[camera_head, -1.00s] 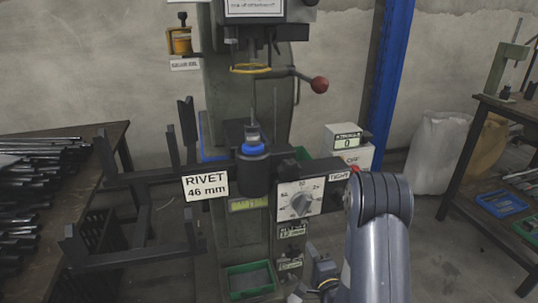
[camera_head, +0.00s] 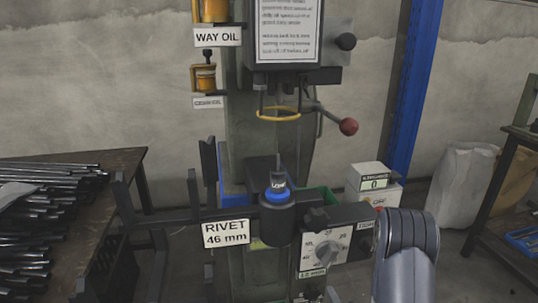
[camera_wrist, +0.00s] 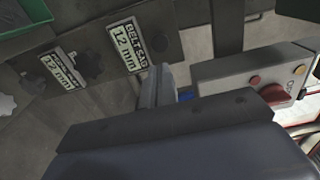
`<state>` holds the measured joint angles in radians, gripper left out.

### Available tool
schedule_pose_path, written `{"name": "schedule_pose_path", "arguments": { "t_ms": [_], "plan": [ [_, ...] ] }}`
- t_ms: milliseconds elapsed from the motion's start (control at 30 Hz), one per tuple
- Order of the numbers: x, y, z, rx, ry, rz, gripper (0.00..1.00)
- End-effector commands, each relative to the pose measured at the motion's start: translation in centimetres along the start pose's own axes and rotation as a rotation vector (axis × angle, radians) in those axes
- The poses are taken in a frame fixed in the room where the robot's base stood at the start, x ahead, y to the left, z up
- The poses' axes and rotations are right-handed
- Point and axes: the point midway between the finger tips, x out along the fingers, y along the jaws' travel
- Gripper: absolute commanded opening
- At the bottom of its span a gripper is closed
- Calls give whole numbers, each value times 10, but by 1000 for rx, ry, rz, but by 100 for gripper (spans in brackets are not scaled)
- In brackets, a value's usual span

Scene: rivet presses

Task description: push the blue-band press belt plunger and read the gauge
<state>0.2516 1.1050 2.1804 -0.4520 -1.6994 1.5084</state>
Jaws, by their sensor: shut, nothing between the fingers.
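The press with the blue band (camera_head: 277,194) around its black rivet holder stands mid-view in the head view. A white dial (camera_head: 325,247) with numbers and a pointer knob is on its front; its exact reading is too small to tell. In the wrist view a label (camera_wrist: 130,45) reads BELT SAG, 12 mm. A dark round knob (camera_wrist: 160,44) sits right beside that label; I cannot tell if it is the belt plunger. My gripper (camera_wrist: 159,82) is shut and empty, its tip just below the label and knob. Contact cannot be told. The head view does not clearly show it.
A second mm label (camera_wrist: 62,68) and dark knob (camera_wrist: 91,65) lie to the left in the wrist view. A RIVET 46 mm sign (camera_head: 226,233), black rails and a rod-laden bench (camera_head: 118,156) stand left of the press.

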Motion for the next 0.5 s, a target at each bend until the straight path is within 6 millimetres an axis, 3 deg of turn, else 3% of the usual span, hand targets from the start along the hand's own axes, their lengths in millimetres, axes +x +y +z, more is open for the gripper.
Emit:
{"name": "schedule_pose_path", "arguments": {
  "t_ms": [200,500],
  "plan": [
    [-20,0,0,0,1,2,0],
    [-23,0,0,-1,-1,-1,0]
  ]
}}
